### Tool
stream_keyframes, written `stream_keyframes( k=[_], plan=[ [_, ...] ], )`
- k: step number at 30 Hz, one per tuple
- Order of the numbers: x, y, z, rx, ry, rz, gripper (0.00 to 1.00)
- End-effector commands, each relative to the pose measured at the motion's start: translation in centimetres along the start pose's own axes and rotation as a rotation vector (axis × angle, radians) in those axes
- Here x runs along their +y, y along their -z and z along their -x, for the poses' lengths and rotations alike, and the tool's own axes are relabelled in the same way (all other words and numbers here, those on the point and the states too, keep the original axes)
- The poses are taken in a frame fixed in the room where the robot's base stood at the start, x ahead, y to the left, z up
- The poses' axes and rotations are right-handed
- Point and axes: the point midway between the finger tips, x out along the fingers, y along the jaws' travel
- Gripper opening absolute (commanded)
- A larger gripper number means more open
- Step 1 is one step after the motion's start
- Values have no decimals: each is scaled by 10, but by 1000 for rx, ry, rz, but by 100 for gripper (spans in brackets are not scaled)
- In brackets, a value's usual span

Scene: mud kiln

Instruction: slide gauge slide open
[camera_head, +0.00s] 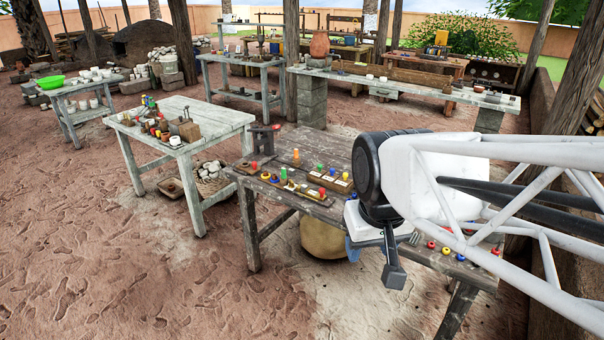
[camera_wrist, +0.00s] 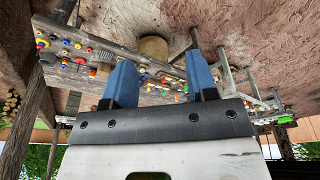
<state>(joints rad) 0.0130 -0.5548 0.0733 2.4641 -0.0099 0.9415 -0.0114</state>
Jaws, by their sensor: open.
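My gripper (camera_wrist: 160,62) shows in the wrist view as two blue fingers standing apart, with no object visibly held between them. In the head view a bit of blue finger (camera_head: 352,248) shows below my white wrist, over the grey wooden table (camera_head: 285,197). I cannot tell the gauge slide for certain. A small pale striped piece (camera_head: 414,238) lies on the table just right of my wrist, and a ruled brownish piece (camera_wrist: 103,70) shows left of the fingers in the wrist view. Whether either is the gauge, and how its slide stands, is too small to tell.
Boards with coloured knobs (camera_head: 330,180) lie along the table left of my wrist. More red and yellow knobs (camera_head: 445,251) lie to the right. A dark clamp-like tool (camera_head: 263,140) stands at the table's far left corner. A round tan pot (camera_head: 322,238) sits beneath the table.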

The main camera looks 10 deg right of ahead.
Motion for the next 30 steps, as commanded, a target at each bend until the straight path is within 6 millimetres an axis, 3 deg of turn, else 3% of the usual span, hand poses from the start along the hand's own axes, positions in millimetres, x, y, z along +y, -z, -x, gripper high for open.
stream_keyframes(
  k=[17,30],
  plan=[
    [10,138,-8,-46,1,65,52],
    [19,241,-38,-79,5,116,52]
  ],
)
